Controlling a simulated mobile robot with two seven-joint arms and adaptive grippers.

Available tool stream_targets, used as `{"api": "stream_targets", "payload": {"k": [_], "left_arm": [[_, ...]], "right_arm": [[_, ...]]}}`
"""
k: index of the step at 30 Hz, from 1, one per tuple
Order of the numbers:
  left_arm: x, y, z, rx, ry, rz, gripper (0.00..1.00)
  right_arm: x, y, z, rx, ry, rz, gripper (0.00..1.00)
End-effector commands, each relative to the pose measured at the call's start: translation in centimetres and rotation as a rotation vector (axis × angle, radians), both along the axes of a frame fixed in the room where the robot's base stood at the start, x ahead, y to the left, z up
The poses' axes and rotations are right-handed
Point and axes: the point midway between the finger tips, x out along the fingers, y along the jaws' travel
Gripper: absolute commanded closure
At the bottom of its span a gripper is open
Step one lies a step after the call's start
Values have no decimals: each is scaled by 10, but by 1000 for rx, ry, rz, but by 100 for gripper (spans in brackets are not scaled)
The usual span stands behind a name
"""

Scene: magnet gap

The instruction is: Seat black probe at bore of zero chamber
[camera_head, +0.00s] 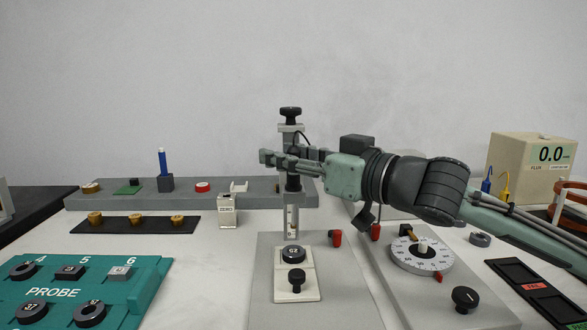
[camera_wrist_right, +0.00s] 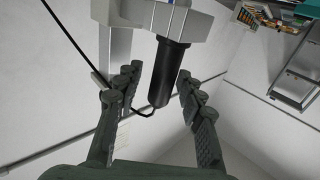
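The black probe (camera_wrist_right: 168,72) is a dark cylinder between the two fingers of my right gripper (camera_wrist_right: 158,76) in the right wrist view. The fingers are apart, with a clear gap on the left side; contact on the right is unclear. In the head view, the right gripper (camera_head: 275,160) reaches left across the upright post, and the dark lower part of the probe (camera_head: 293,182) shows beneath the fingers. The zero chamber (camera_head: 227,210) is a small pale block labelled ZERO, left of the post; its bore is not clear. My left gripper is out of view.
The post's black top knob (camera_head: 290,113) stands above the fingers, with a thin black cable nearby. A teal probe tray (camera_head: 145,275) lies front left. A dial (camera_head: 422,255) and flux meter (camera_head: 530,165) are right. A grey shelf (camera_head: 120,199) runs behind the chamber.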

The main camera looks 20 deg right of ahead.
Motion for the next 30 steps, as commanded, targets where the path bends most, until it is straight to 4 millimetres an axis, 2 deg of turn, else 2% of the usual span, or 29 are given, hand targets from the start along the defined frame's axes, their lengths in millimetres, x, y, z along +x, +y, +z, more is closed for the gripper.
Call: {"api": "stream_targets", "payload": {"k": [5,13,22,30], "left_arm": [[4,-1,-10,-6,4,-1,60],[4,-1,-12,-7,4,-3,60],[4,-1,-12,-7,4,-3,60],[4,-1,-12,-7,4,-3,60]], "right_arm": [[18,11,2,2,-1,2,62],[21,12,0,-1,0,0,62],[20,11,0,-1,0,1,99],[20,11,0,-1,0,1,100]]}}
